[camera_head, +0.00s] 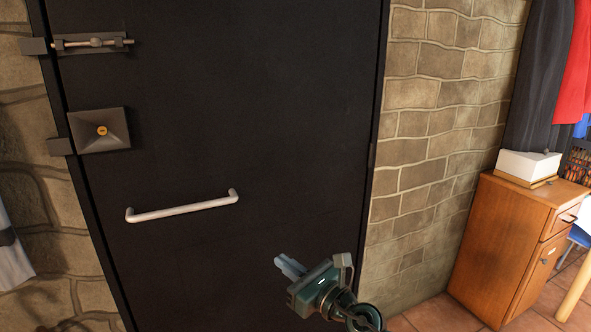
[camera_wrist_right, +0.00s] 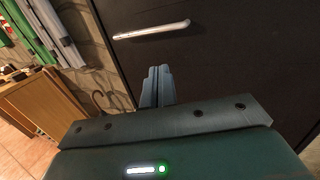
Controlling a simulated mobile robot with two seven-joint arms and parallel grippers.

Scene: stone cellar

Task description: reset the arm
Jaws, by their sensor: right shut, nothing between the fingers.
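My right gripper (camera_head: 290,266) is in front of the lower part of a black door, below and to the right of its handle. Its fingers are together with nothing between them. In the right wrist view the shut fingers (camera_wrist_right: 157,84) point toward the dark door, with the pale handle (camera_wrist_right: 152,31) beyond them and not touched. My left gripper is in neither view.
The black door (camera_head: 250,110) carries a bar handle (camera_head: 182,208), a sliding bolt (camera_head: 93,41) and a lock plate (camera_head: 99,130). A stone wall (camera_head: 425,120) adjoins it. A wooden cabinet (camera_head: 500,245) with a white box (camera_head: 528,165) on top stands at right.

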